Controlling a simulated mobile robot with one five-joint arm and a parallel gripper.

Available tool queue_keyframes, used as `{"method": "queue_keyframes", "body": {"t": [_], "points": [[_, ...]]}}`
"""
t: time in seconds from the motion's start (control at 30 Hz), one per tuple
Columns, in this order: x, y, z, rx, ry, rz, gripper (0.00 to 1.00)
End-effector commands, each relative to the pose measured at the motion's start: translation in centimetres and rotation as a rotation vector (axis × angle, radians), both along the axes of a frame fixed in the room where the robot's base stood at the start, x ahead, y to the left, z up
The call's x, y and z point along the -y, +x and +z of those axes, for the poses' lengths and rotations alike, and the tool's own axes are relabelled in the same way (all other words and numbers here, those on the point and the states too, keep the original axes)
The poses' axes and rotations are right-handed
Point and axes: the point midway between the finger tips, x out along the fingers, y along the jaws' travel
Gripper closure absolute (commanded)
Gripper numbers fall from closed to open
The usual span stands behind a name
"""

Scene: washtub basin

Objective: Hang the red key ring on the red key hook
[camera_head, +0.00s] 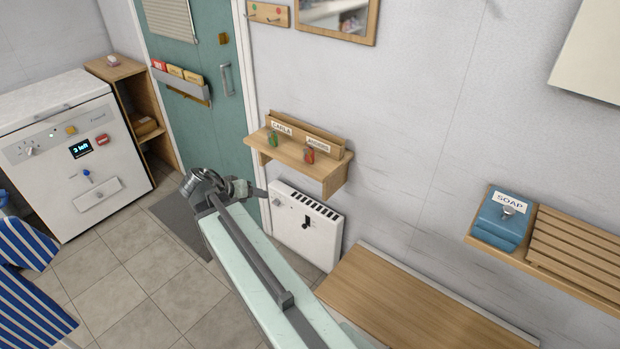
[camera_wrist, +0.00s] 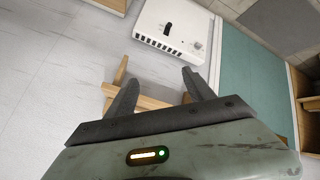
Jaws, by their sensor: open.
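The red key ring (camera_head: 309,155) is at the right part of a small wooden wall shelf (camera_head: 331,168), by a name label. A green key ring (camera_head: 273,140) is to its left, by the CARLA label. A wooden hook board (camera_head: 268,14) with small coloured pegs is on the wall above; the red hook is too small to make out surely. My gripper (camera_head: 262,193) is left of and below the shelf, apart from the red key ring. In the wrist view my gripper (camera_wrist: 159,78) is open and empty, with part of the wooden shelf (camera_wrist: 150,101) beyond the fingers. No key ring shows there.
A white heater (camera_head: 306,228) stands below the shelf. A teal door (camera_head: 205,120) with a letter rack (camera_head: 181,83) is left. A framed mirror (camera_head: 338,14) hangs beside the hook board. A wooden bench (camera_head: 415,305) and a soap box (camera_head: 502,217) are right.

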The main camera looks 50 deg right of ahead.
Motion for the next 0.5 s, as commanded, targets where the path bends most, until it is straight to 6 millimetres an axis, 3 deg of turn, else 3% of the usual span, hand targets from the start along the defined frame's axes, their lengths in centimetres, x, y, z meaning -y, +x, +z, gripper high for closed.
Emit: {"method": "queue_keyframes", "body": {"t": [0.03, 0.1, 0.2, 0.33, 0.5], "points": [[4.6, 0.0, -3.4, 0.103, -0.127, -0.1, 0.38], [9.7, -0.2, -2.7, 0.256, -0.298, -0.2, 0.38], [14.7, -0.7, -1.1, 0.442, -0.491, -0.269, 0.38], [17.9, -1.0, 0.8, 0.597, -0.639, -0.283, 0.38], [18.9, -1.1, 2.4, 0.663, -0.695, -0.277, 0.38]]}}
